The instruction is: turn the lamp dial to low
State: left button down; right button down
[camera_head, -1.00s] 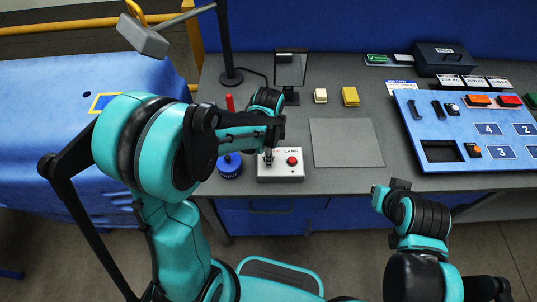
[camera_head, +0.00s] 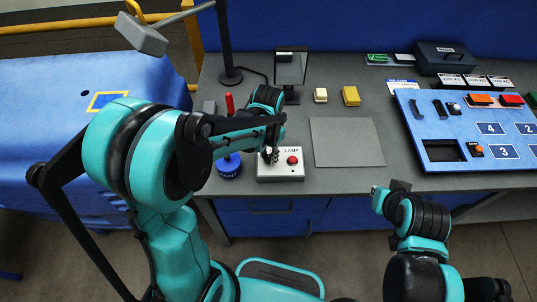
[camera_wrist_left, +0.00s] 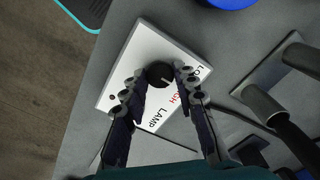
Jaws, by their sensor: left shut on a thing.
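My left gripper (camera_head: 270,157) is over the box. Its two fingers stand on either side of the dial, shut on it (camera_wrist_left: 159,76). My right arm is at the lower right, away from the box; its fingers cannot be made out.
A blue round base (camera_head: 229,166) with a red handle stands left of the box. A grey mat (camera_head: 347,142) lies to the right, with a blue panel (camera_head: 470,125) beyond. A small mirror-like stand (camera_head: 290,68) and yellow blocks (camera_head: 350,96) are behind.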

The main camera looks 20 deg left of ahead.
aim_at(268, 158)
pick_arm(q)
jog(key=n, duration=0.4)
jog(key=shift+n, duration=0.3)
jog(key=n, duration=0.4)
jog(key=shift+b, duration=0.35)
jog(key=shift+n, duration=0.3)
jog(key=c, duration=1.2)
grip_release()
notch_tip(268, 158, up, 12)
jog(key=shift+r, duration=0.1)
